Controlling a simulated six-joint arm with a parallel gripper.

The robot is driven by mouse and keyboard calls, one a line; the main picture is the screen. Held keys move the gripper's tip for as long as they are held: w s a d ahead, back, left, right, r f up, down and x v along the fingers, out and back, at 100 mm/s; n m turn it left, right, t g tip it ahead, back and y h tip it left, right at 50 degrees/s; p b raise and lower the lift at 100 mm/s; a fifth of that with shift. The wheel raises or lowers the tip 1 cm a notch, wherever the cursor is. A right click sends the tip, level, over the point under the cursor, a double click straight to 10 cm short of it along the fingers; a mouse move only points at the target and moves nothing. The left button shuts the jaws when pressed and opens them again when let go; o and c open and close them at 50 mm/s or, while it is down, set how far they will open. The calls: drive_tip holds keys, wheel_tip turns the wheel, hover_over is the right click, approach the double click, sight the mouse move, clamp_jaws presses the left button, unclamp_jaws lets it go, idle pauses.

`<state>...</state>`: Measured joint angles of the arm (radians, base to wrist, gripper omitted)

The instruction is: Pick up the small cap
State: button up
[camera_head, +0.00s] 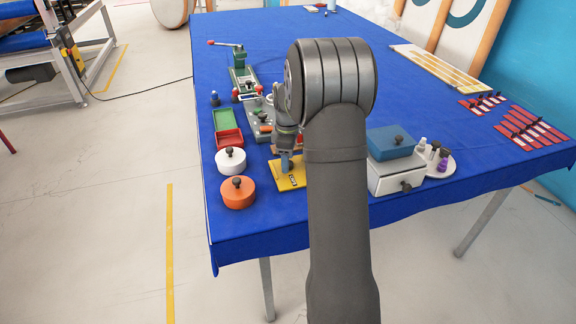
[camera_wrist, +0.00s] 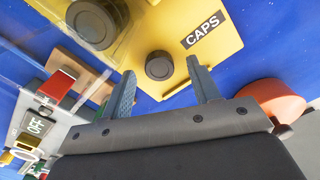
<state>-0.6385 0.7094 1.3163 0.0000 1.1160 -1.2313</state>
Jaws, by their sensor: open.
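A yellow plate (camera_head: 283,187) marked CAPS lies on the blue table near its front edge. It also shows in the wrist view (camera_wrist: 218,55). A small dark round cap (camera_wrist: 159,66) sits on the plate in the wrist view. A larger dark round piece (camera_wrist: 93,22) stands left of it, over a see-through yellowish area; I cannot tell whether it is a cap or a knob. My gripper (camera_wrist: 161,67) is open, its two blue fingers pointing toward the plate, with the small cap appearing between the fingertips. In the head view my gripper (camera_head: 286,162) is over the plate, and the cap is hidden.
A white round pot (camera_head: 230,162) and an orange round pot (camera_head: 238,194) stand left of the plate. Green and red trays (camera_head: 228,122) lie behind. A white box with a blue lid (camera_head: 390,144) stands to the right. The table's middle back is clear.

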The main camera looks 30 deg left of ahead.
drive_tip(key=shift+f, duration=0.4)
drive_tip(key=shift+c, duration=0.5)
drive_tip(key=c, duration=1)
drive_tip(key=shift+o, duration=0.2)
drive_tip(key=shift+r, duration=0.15)
